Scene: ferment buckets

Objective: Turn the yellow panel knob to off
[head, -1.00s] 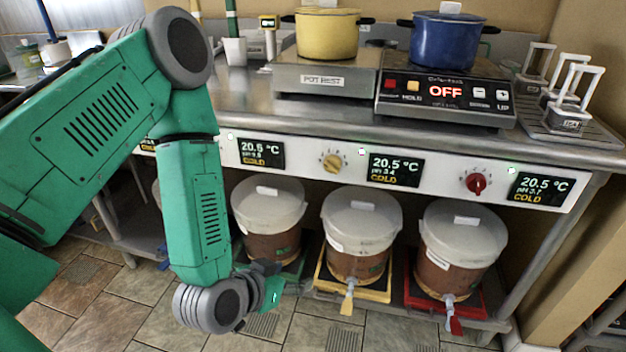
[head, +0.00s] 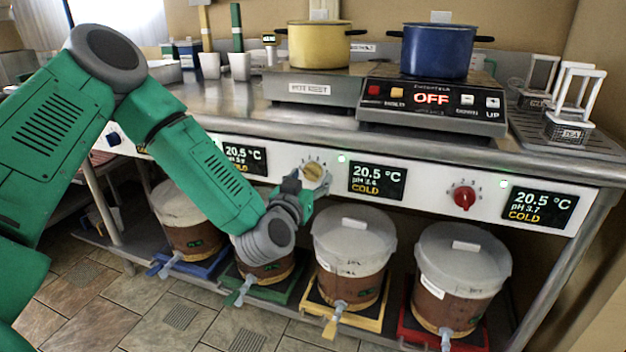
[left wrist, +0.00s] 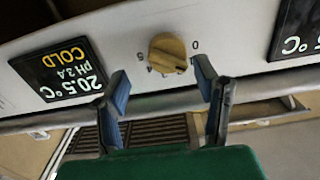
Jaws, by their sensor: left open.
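The yellow panel knob (head: 314,172) is on the white front panel, left of a 20.5 °C COLD display (head: 377,181). My left gripper (head: 303,191) is at the panel, just below and left of the knob in the head view. In the left wrist view, which looks upside down, the yellow knob (left wrist: 168,53) lies ahead, between the spread fingertips of the open left gripper (left wrist: 163,80). The fingers look apart from the knob. Scale marks, including a 0, show around it; its pointer direction is unclear. My right gripper is not in view.
A red knob (head: 464,197) is farther right on the panel. Lidded buckets stand below on yellow (head: 348,312), red, green and blue trays. A yellow pot (head: 319,45) and a blue pot (head: 435,50) stand on the counter above. The counter edge overhangs the panel.

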